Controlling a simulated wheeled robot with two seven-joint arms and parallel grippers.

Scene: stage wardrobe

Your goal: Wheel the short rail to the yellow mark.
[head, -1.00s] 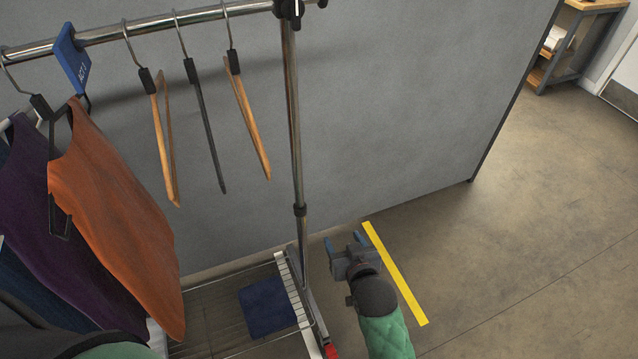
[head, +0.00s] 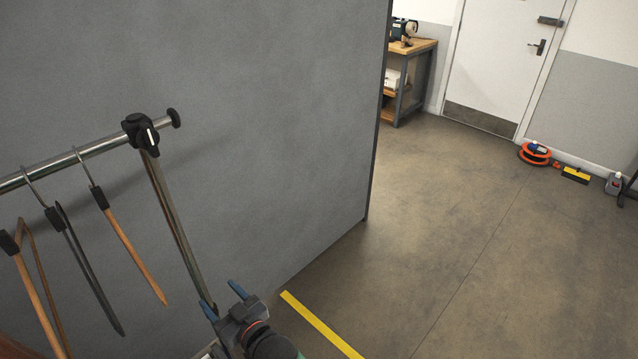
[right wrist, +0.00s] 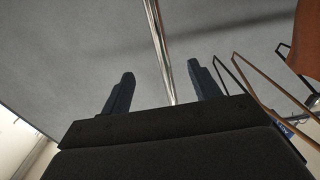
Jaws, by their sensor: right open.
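The clothes rail shows a chrome top bar (head: 80,155) and an upright end post (head: 172,205) in the head view; its base is out of frame. The yellow mark (head: 318,325) is a floor strip to the right of the post. My right gripper (head: 222,298) is open, with its blue fingers close to the post. In the right wrist view the post (right wrist: 158,40) runs between the fingers of the open gripper (right wrist: 161,76), with gaps on both sides. I cannot tell how deep it sits between them. My left gripper is not in view.
Wooden hangers (head: 132,245) hang on the bar. A grey partition (head: 270,120) stands behind the rail, ending at right. Open floor (head: 470,220) lies beyond the mark. A workbench (head: 410,48), a white door (head: 500,70) and an orange cable reel (head: 535,154) are farther back.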

